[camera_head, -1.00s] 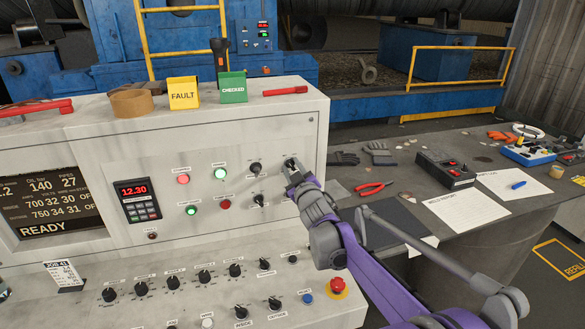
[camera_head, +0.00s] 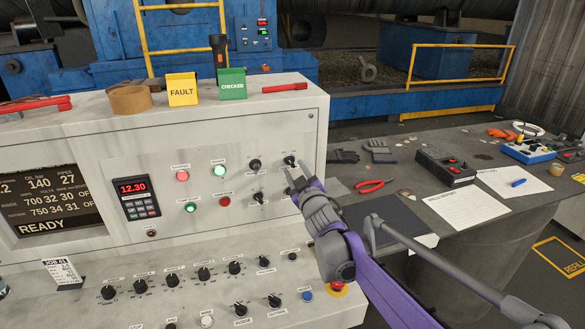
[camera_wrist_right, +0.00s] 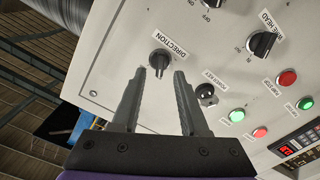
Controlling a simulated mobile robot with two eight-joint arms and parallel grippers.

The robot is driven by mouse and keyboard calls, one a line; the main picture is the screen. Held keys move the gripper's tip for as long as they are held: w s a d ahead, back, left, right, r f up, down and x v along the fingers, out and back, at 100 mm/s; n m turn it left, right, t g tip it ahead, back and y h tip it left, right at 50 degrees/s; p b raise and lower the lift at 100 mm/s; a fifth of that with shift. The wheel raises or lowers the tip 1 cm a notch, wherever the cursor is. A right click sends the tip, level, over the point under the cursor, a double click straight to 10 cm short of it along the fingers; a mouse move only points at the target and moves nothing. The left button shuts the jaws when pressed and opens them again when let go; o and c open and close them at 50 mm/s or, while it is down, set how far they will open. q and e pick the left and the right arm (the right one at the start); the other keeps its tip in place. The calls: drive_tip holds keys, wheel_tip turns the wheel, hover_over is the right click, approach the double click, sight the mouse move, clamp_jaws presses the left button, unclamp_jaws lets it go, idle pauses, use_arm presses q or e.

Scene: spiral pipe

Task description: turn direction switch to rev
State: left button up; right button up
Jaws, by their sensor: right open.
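The direction switch (camera_head: 289,161) is a black rotary knob at the upper right of the grey panel. In the right wrist view, the knob (camera_wrist_right: 159,61) sits beside its DIRECTION label, with its pointer toward the bottom of that picture. The smaller position markings around it are too unclear to read. My right gripper (camera_head: 294,176) is open and empty, just below and in front of the knob in the head view. In the wrist view, the knob shows between the fingertips of the gripper (camera_wrist_right: 160,71), with no visible contact. My left gripper is out of view.
A power key switch (camera_wrist_right: 206,93) and another black knob (camera_wrist_right: 263,43) are close by on the panel. Below my right arm is a red emergency button (camera_head: 337,287). The side table (camera_head: 400,200) holds papers, gloves and red pliers (camera_head: 374,187).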

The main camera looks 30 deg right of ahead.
drive_tip(key=v, duration=0.7)
drive_tip(key=shift+b, duration=0.3)
drive_tip(key=shift+s, duration=0.1)
drive_tip(key=s+a+f+m+g+y, duration=0.1)
drive_tip(key=s+a+f+g, duration=0.3)
drive_tip(key=s, duration=0.5)
drive_tip(key=s+a+f+m+g+y+p, duration=0.1)
drive_tip(key=s+a+f+g, duration=0.3)
drive_tip(key=s+a+f, duration=0.4)
drive_tip(key=s+a+f+m+g+y+p, duration=0.1)
drive_tip(key=s+a+f+g, duration=0.3)
drive_tip(key=s+f, duration=0.5)
drive_tip(key=shift+s+a+y, duration=0.5)
drive_tip(key=shift+s+a, duration=0.6)
drive_tip(key=shift+a, duration=0.05)
